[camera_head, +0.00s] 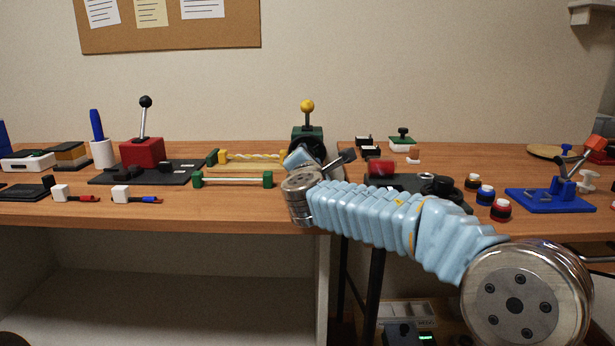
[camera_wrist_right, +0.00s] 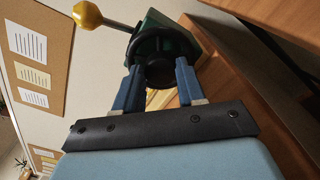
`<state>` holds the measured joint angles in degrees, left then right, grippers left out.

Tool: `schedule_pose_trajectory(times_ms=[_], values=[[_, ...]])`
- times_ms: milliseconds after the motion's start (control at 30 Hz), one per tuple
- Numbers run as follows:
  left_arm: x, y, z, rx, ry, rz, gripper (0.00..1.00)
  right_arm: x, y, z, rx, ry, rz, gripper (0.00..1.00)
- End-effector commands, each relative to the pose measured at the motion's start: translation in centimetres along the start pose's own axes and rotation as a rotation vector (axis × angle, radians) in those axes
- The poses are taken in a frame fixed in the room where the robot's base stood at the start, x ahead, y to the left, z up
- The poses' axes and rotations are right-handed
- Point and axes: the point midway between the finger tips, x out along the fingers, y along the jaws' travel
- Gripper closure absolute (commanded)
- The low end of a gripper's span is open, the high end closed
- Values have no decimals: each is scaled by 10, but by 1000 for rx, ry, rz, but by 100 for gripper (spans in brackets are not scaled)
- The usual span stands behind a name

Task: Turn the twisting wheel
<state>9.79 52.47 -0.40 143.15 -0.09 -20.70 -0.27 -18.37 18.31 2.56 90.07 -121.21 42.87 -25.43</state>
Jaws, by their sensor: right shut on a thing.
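The twisting wheel (camera_wrist_right: 160,72) is black with a round rim and a dark hub, mounted on the face of a dark green box (camera_head: 307,134). A lever with a yellow ball (camera_head: 307,106) stands up from that box. My right gripper (camera_wrist_right: 157,74) has its two blue fingers on either side of the wheel's middle and is shut on it. In the head view my right wrist and gripper (camera_head: 316,163) are in front of the box and hide most of the wheel. My left gripper is in neither view.
A red box with a black lever (camera_head: 142,153) and a rail with green ends (camera_head: 232,180) stand to the left. Black, blue and red knobs (camera_head: 486,195) and a blue base with a lever (camera_head: 550,200) are to the right. The wooden table (camera_head: 180,215) has clear front edges.

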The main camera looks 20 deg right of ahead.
Motion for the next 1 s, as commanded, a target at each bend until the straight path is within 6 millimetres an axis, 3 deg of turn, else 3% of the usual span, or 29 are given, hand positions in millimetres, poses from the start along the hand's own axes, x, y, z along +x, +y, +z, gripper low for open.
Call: schedule_pose_trajectory(times_ms=[33, 333, 1000], values=[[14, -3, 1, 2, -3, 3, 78, 0, -6, -5, 35, -1, 0, 91], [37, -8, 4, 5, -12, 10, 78, 0, -4, -3, 200, 0, -1, 91], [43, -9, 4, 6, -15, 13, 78, 0, -2, -1, 263, 1, -3, 91]])
